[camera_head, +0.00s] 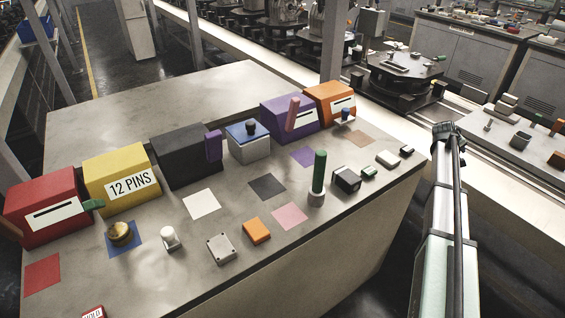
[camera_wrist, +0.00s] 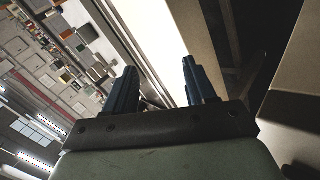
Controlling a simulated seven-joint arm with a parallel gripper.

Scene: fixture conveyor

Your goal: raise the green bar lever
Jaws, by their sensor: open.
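A short green bar lever (camera_head: 93,204) sticks out from the front of a red box (camera_head: 45,207) at the left end of the bench in the head view. It points to the right, close to level, beside a white slotted plate. My gripper (camera_wrist: 158,80) shows in the wrist view with its two dark blue fingers apart and nothing between them. It is far from the lever, which does not show in the wrist view. I cannot make out the gripper in the head view; only my arm is seen at the right edge of the bench.
The bench (camera_head: 212,80) also holds a yellow box (camera_head: 122,178), a black box (camera_head: 186,156), a purple box (camera_head: 288,117) with a pink lever and an orange box (camera_head: 330,102). A brass knob (camera_head: 121,234), a white knob (camera_head: 169,238) and an upright green handle (camera_head: 319,171) stand in front.

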